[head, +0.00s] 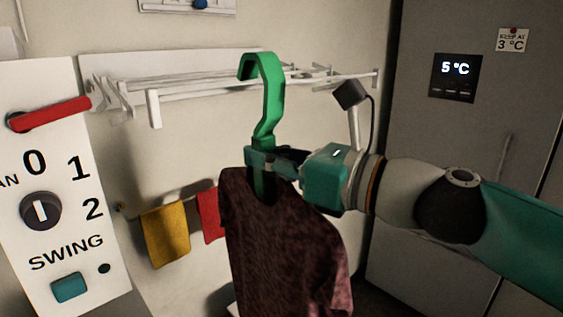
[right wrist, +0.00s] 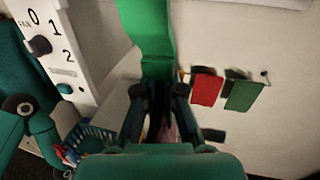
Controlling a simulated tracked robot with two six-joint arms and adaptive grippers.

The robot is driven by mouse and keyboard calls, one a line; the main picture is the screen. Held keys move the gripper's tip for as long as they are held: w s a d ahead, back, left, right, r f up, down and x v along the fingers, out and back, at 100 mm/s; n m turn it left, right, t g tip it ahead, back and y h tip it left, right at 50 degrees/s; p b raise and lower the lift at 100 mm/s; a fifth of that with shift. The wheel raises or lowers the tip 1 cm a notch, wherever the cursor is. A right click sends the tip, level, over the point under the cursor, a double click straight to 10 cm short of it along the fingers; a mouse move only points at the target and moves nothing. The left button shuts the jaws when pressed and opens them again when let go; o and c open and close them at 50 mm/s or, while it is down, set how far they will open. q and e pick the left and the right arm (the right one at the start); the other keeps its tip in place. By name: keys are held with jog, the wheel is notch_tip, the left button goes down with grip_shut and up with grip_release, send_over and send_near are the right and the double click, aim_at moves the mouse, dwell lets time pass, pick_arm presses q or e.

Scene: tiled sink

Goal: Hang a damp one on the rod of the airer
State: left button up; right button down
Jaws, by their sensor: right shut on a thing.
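My right gripper (head: 262,163) is shut on the neck of a green hanger (head: 267,100). The hanger is upright, its hook opening to the left. A dark maroon mottled garment (head: 280,250) hangs from it below the gripper; whether it is damp I cannot tell. The white airer (head: 155,108) with its rods is on the wall behind. The hook overlaps the rods in the head view; I cannot tell whether it touches them. The right wrist view shows the hanger (right wrist: 147,40) between my fingers (right wrist: 160,92). My left gripper is not visible.
A white panel (head: 60,150) with a dial and red lever stands at the left. A yellow cloth (head: 165,235) and a red cloth (head: 210,215) hang low on the wall. A grey cabinet (head: 440,150) is at the right. A blue basket (right wrist: 98,135) stands below.

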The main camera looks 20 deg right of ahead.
aim_at(257, 170)
jog(key=shift+w+d+x, duration=0.15)
jog(key=shift+d+x, duration=0.05)
jog(key=shift+x, duration=0.85)
jog(key=shift+w+d+x, duration=0.15)
jog(key=shift+d+x, duration=0.05)
jog(key=shift+x, duration=0.85)
jog(key=shift+d+f+b, duration=0.1)
jog(key=shift+f+b, duration=1.45)
jog(key=shift+b, duration=0.1)
jog(key=shift+s, duration=0.1)
